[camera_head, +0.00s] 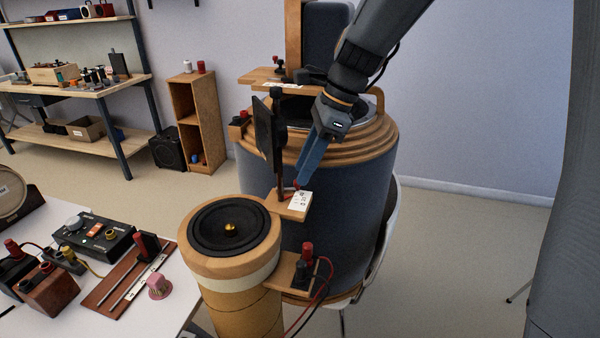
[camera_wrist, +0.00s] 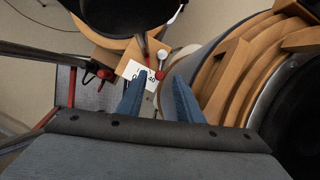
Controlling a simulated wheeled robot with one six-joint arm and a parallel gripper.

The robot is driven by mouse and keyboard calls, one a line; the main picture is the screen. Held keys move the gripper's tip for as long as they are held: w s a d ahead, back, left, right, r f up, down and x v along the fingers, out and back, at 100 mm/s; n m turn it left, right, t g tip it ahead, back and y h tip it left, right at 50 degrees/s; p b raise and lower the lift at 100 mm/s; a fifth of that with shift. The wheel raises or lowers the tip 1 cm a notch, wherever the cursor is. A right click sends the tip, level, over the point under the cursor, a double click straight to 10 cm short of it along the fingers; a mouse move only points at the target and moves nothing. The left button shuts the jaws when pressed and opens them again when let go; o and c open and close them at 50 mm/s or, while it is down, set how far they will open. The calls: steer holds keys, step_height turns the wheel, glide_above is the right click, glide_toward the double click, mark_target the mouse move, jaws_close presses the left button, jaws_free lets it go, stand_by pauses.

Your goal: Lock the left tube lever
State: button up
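The wooden tube (camera_head: 235,287) stands in the middle of the head view, with a black speaker cone (camera_head: 235,228) on top. A wooden ledge beside its top carries a white label card (camera_head: 299,201); the card also shows in the wrist view (camera_wrist: 134,73). By the card are a red knob (camera_wrist: 160,75) and a pale knob (camera_wrist: 163,55), perhaps parts of the lever; I cannot tell its position. My gripper (camera_head: 303,180) points down at this ledge. In the wrist view its blue fingers (camera_wrist: 158,88) are apart with the red knob seen between their tips. Contact is unclear.
A large blue drum (camera_head: 338,240) with wooden rings stands close behind my gripper. An upright dark panel (camera_head: 265,132) is just left of it. A lower bracket (camera_head: 290,273) carries red and black terminals with cables. A white table (camera_head: 80,320) with devices is at left.

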steer(key=shift+x, duration=1.3)
jaws_close()
